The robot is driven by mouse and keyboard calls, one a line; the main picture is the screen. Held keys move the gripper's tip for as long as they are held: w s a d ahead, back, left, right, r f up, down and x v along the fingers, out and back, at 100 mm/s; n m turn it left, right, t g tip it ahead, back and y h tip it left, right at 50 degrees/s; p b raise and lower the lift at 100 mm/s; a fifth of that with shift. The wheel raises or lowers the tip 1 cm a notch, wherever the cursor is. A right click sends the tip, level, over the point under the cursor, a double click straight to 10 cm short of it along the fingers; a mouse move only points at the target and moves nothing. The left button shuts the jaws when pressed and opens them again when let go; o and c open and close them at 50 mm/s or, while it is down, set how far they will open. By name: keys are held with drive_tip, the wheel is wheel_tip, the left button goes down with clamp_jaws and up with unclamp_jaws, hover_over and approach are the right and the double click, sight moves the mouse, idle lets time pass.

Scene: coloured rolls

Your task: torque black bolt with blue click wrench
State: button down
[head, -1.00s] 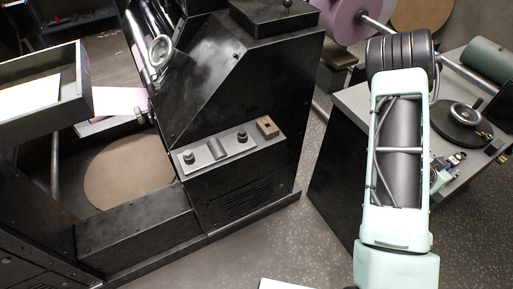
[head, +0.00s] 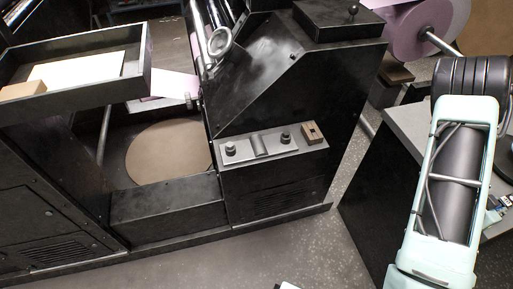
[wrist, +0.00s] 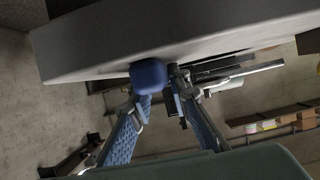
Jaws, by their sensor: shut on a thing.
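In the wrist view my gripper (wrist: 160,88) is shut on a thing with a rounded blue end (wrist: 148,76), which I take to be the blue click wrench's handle. The rest of it is mostly hidden by the fingers and the viewing angle. In the head view, two dark bolt-like heads (head: 230,148) (head: 285,138) stand on a grey plate on the black machine's front ledge. I cannot tell which is the black bolt. My gripper is hidden in the head view, behind my arm at the right.
An open black tray (head: 142,62) juts out at upper left. A grey-topped bench (head: 410,122) stands at the right, partly behind my arm. Bare floor (head: 300,240) lies before the machine.

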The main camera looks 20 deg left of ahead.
drive_tip(key=shift+r, duration=0.15)
drive_tip(key=shift+r+p, duration=1.7)
drive_tip(key=shift+r, duration=1.3)
drive_tip(key=shift+f, duration=0.1)
